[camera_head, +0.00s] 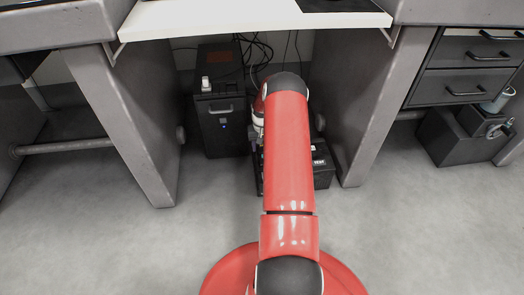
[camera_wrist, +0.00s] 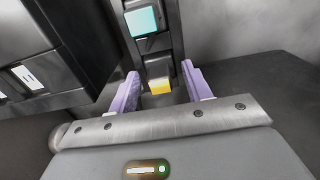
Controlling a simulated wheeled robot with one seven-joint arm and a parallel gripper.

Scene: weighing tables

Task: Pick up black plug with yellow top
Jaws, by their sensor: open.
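The black plug with a yellow top shows in the wrist view, its yellow top (camera_wrist: 159,86) at the middle, between the two purple fingers of my gripper (camera_wrist: 160,84). The gripper is open, with one finger on each side of the yellow part and visible gaps. I cannot tell how deep the plug sits between the fingers. In the head view my red arm reaches under the white tabletop and hides the plug and most of the gripper.
A black cabinet-like box (camera_head: 222,135) stands left of my arm, with cables (camera_head: 262,50) behind. A black box (camera_head: 322,165) lies under the arm. Grey table legs (camera_head: 130,130) flank the space, below the white tabletop (camera_head: 250,17). A teal-screened device (camera_wrist: 142,20) is close above the plug.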

